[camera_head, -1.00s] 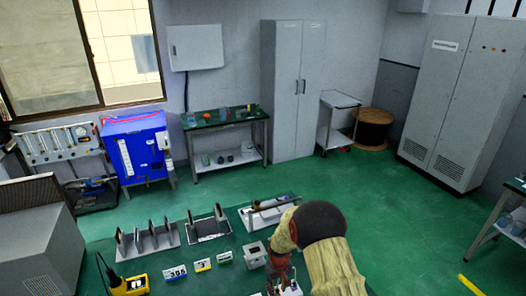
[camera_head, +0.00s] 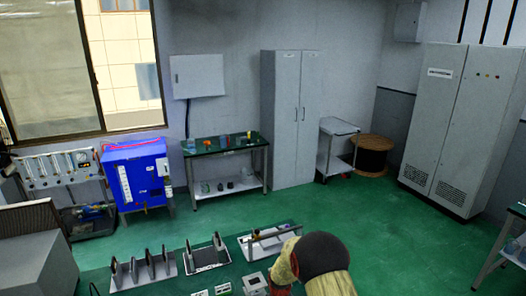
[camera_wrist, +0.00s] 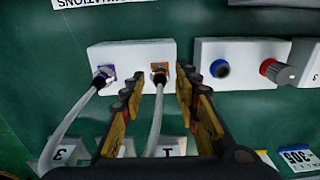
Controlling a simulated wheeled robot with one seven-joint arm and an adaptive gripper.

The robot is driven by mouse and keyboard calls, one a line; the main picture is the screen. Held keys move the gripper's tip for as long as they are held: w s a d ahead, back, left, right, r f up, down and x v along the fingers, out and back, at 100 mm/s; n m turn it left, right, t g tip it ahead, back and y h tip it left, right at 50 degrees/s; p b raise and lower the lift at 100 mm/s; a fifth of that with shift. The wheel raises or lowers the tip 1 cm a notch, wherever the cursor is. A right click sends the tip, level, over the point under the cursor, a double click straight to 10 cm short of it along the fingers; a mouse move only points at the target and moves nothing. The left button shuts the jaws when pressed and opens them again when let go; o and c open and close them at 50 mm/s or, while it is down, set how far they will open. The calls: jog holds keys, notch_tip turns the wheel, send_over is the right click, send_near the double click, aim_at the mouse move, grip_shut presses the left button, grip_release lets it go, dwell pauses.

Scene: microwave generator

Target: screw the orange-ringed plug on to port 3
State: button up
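In the wrist view, the orange-ringed plug (camera_wrist: 158,72) sits at the right end of a white block (camera_wrist: 130,52), with a pale cable running down from it. A purple-ringed plug (camera_wrist: 103,75) with its own cable sits at the block's left end. My gripper (camera_wrist: 158,85) is open, its fingers apart on either side of the orange plug's cable, close to the plug. I see no contact. White tags marked 3 (camera_wrist: 65,152) and 1 (camera_wrist: 168,150) lie nearer the wrist, partly behind the gripper. I cannot tell which socket is port 3.
A second white block (camera_wrist: 240,50) to the right has a blue-ringed socket (camera_wrist: 220,68) and a red-ringed grey knob (camera_wrist: 278,72). A tag marked 305 (camera_wrist: 298,157) lies at lower right. In the head view, racks (camera_head: 145,270) stand left of my arm on the green bench.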

jog(key=c, duration=0.3)
dwell(0.6)
jog(key=c, duration=0.4)
grip_shut()
jog(key=shift+r, duration=0.1)
jog(key=shift+r+p, duration=1.05)
jog(key=shift+r, duration=1.85)
jog(key=shift+d, duration=0.1)
jog(key=shift+s+d+f+b, duration=0.15)
jog(key=shift+s+d, duration=0.15)
jog(key=shift+d, duration=0.45)
jog(key=shift+s+d+b, duration=0.1)
jog(key=shift+s+d, duration=0.15)
jog(key=shift+d, duration=0.5)
jog(key=shift+s+d+f+b, duration=0.15)
jog(key=shift+s+d, duration=0.15)
jog(key=shift+d, duration=0.45)
jog(key=shift+r, duration=0.1)
jog(key=shift+s+d+f, duration=0.1)
jog(key=shift+s+d, duration=0.15)
jog(key=shift+d, duration=0.55)
jog(key=shift+s+d+f, duration=0.1)
jog(key=shift+s+d, duration=0.2)
jog(key=shift+d, duration=0.45)
jog(key=shift+s+d, duration=0.25)
jog(key=shift+d, duration=0.55)
